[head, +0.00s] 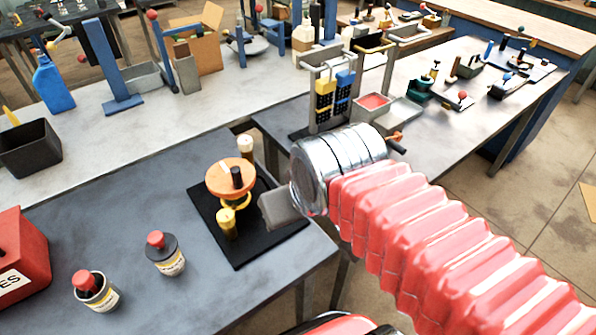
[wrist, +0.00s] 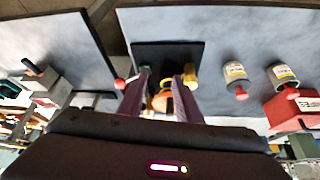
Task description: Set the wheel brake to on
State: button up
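An orange wheel (head: 231,180) with a dark upright knob (head: 237,177) stands on a black base plate (head: 238,252). A yellow cylinder (head: 227,224) stands on the near side of the plate and a cream one (head: 245,147) at the far side. I cannot tell which part is the wheel brake. My gripper (head: 281,209) is at the plate's right side, close to the wheel. In the wrist view my gripper (wrist: 161,75) has its two fingers apart, with the orange wheel (wrist: 161,102) partly visible between them. The yellow cylinder (wrist: 190,76) shows beside one finger. I see nothing gripped.
Two labelled bottles with red caps (head: 166,255) (head: 95,291) and a red box (head: 20,262) stand left on the grey table. A dark bin (head: 28,148) stands further left. A rack with yellow and blue blocks (head: 333,92) stands behind my arm. Bare tabletop lies left of the plate.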

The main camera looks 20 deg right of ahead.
jog(key=shift+o, duration=0.4)
jog(key=o, duration=0.3)
jog(key=shift+f, duration=0.15)
jog(key=shift+o, duration=0.4)
jog(key=shift+w+d+f+m+g, duration=0.1)
jog(key=shift+d+f+m+g, duration=0.1)
jog(key=shift+m+g, duration=0.1)
jog(key=w+d+f+m+g+y, duration=0.2)
jog(key=w+d+f+m+y, duration=0.9)
jog(key=m, duration=0.5)
jog(key=d+m+t+y, duration=0.1)
jog(key=d+m+t, duration=0.1)
jog(key=d, duration=0.2)
jog(key=d+f+m+t+y, duration=0.1)
jog(key=d+m+t, duration=0.2)
jog(key=d+f+m+t+y, duration=0.1)
jog(key=d+m+t, duration=0.1)
jog(key=d, duration=0.2)
jog(key=shift+w+d+m+y, duration=0.3)
jog(key=shift+w+m+y, duration=0.05)
jog(key=shift+m+y, duration=0.05)
